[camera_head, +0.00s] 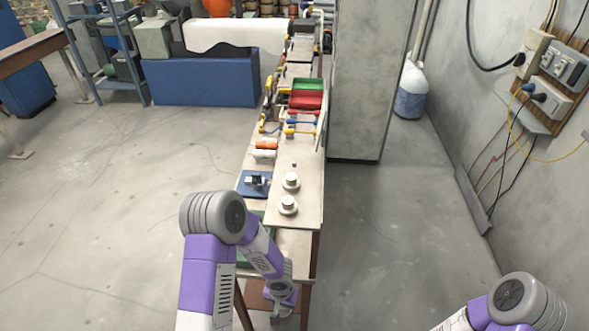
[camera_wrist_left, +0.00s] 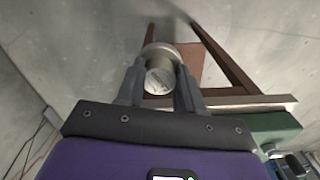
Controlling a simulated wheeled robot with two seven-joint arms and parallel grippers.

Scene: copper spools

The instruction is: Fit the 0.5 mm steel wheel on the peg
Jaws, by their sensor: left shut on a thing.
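My left gripper (camera_head: 283,308) hangs low at the near end of the bench, beside its legs. In the left wrist view, the gripper (camera_wrist_left: 158,72) is shut on a round steel wheel (camera_wrist_left: 159,80) with a pale hub face and a wider rim behind; its marking is too small to read. Two pale wheels with raised hubs, a farther one (camera_head: 291,181) and a nearer one (camera_head: 288,204), lie on the bench top. A small upright stub (camera_head: 294,164), possibly the peg, stands beyond them. My right gripper is out of view.
The narrow bench (camera_head: 309,190) runs away from me. A blue plate with a small device (camera_head: 255,184) sits at its left edge. A grey pillar (camera_head: 357,80) stands to the right. Floor on both sides is clear.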

